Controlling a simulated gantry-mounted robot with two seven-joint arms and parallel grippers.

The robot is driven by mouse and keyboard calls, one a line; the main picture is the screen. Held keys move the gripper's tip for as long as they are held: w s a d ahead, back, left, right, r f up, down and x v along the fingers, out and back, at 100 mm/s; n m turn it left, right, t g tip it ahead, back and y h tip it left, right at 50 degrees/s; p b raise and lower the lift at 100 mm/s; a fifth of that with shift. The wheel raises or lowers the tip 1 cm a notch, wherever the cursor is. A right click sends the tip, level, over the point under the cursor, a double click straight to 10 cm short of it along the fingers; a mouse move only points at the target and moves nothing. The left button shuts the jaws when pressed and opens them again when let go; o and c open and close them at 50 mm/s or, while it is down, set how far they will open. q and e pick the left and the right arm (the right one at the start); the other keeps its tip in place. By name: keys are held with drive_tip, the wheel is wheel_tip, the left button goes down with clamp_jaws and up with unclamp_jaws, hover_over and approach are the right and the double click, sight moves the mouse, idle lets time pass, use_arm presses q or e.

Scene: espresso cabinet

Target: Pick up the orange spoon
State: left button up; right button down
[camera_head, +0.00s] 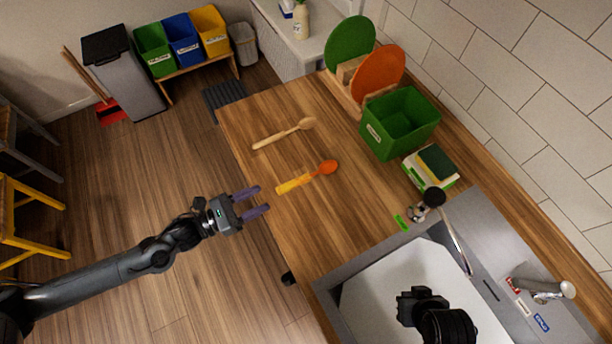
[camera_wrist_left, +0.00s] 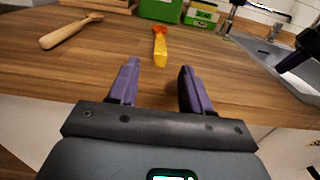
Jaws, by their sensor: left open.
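The orange spoon (camera_head: 308,177) lies on the wooden counter, with an orange bowl and a yellow handle that points toward my left gripper. It also shows in the left wrist view (camera_wrist_left: 160,46), ahead of the fingers and roughly between them. My left gripper (camera_head: 262,200) is open and empty, with purple fingers, at the counter's front edge and short of the spoon's handle. In the left wrist view its fingertips (camera_wrist_left: 158,70) frame clear space. My right arm shows over the sink at the lower right of the head view; its fingers are not visible there. A purple finger shows at the right edge of the wrist view.
A wooden spoon (camera_head: 284,133) lies behind the orange spoon. A green bin (camera_head: 400,124), sponges (camera_head: 436,168) and a rack with a green and an orange disc (camera_head: 379,72) stand toward the wall. The sink (camera_head: 390,290) is at the right. Counter around the orange spoon is clear.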

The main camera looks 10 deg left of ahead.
sight(277, 191)
use_arm(q)
drive_tip(key=shift+x, duration=2.9)
drive_tip(key=shift+s, duration=0.1)
clamp_jaws()
